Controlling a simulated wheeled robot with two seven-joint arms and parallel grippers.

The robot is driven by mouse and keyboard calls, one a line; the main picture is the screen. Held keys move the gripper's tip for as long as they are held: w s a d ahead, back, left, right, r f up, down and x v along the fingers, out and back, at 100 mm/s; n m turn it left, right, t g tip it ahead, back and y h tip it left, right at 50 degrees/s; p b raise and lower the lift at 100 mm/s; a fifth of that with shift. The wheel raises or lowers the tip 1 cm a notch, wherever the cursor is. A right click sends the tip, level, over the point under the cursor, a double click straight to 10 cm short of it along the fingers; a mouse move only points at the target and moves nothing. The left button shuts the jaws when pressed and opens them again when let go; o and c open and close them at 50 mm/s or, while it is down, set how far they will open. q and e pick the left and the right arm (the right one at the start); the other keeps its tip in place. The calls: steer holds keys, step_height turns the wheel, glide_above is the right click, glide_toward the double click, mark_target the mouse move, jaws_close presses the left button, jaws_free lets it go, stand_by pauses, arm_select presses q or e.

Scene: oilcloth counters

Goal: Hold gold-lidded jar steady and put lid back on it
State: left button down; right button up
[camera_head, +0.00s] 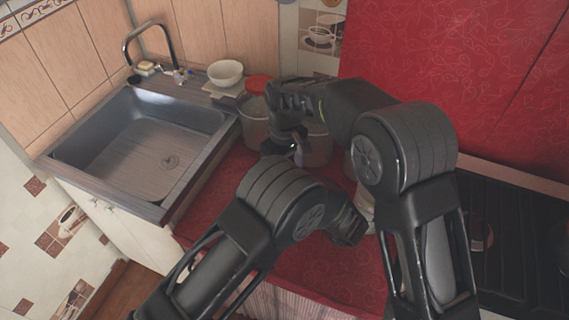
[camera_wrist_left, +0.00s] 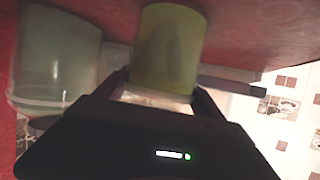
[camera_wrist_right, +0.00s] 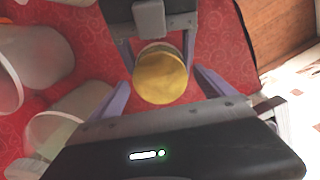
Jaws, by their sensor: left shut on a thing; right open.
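The gold-lidded jar (camera_wrist_left: 168,48) is a yellow-green cylinder in the left wrist view, which looks upside down. My left gripper (camera_wrist_left: 160,88) is shut on it from the side.
Clear jars (camera_wrist_right: 35,58) stand close beside on the red counter (camera_wrist_right: 222,60); one shows in the left wrist view (camera_wrist_left: 55,60). The counter's front edge is near. A sink (camera_head: 140,150) lies left, a white bowl (camera_head: 225,73) behind, a stove (camera_head: 515,235) right.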

steer(key=shift+c, duration=0.3)
steer(key=c, duration=1.4)
steer(key=shift+c, duration=0.2)
steer(key=o, duration=1.6)
steer(key=shift+o, duration=0.2)
steer(key=shift+r, duration=0.15)
step_height(320, 180, up, 12)
